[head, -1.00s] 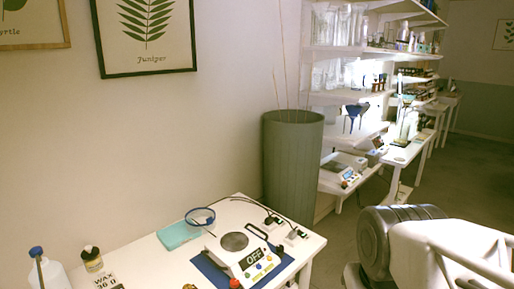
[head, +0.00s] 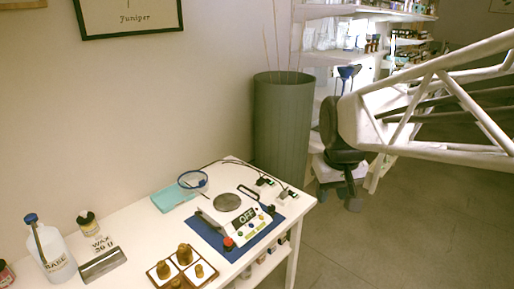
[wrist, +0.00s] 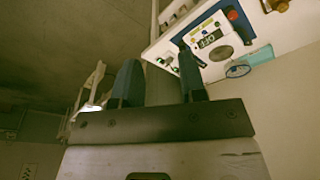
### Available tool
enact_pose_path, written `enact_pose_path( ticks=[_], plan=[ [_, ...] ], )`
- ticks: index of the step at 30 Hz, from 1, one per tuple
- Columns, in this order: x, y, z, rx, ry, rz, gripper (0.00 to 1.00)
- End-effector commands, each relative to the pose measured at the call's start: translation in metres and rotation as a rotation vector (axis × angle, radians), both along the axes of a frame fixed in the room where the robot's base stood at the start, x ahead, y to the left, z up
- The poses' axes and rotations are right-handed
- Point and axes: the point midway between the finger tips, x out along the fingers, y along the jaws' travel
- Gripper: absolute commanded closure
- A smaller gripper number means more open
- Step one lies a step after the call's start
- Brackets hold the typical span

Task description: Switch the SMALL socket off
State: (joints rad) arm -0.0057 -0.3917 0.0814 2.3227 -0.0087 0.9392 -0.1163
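Two small white sockets with black plugs and cables lie at the table's right back edge: one farther back (head: 265,181), one nearer the right corner (head: 287,192). I cannot tell which is the SMALL one, nor read their switches. My gripper (head: 338,196) hangs in the air to the right of the table, apart from both sockets. In the wrist view its two dark fingers (wrist: 160,58) are spread with nothing between them. The table's socket edge shows just beyond the right finger, partly hidden.
A hot plate (head: 236,213) reading OFF sits on a blue mat (head: 205,232). A tall green bin (head: 280,125) stands behind.

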Motion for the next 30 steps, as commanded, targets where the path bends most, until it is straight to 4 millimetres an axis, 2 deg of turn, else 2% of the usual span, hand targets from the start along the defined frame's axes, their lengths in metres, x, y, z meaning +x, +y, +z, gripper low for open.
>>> enact_pose_path(
  ticks=[1,16,30],
  plan=[
    [0.014,0.001,0.000,-0.002,0.006,0.011,0.62],
    [0.136,0.008,-0.001,-0.019,0.041,0.132,0.62],
    [0.252,0.018,-0.029,-0.033,0.074,0.245,0.62]
  ],
)
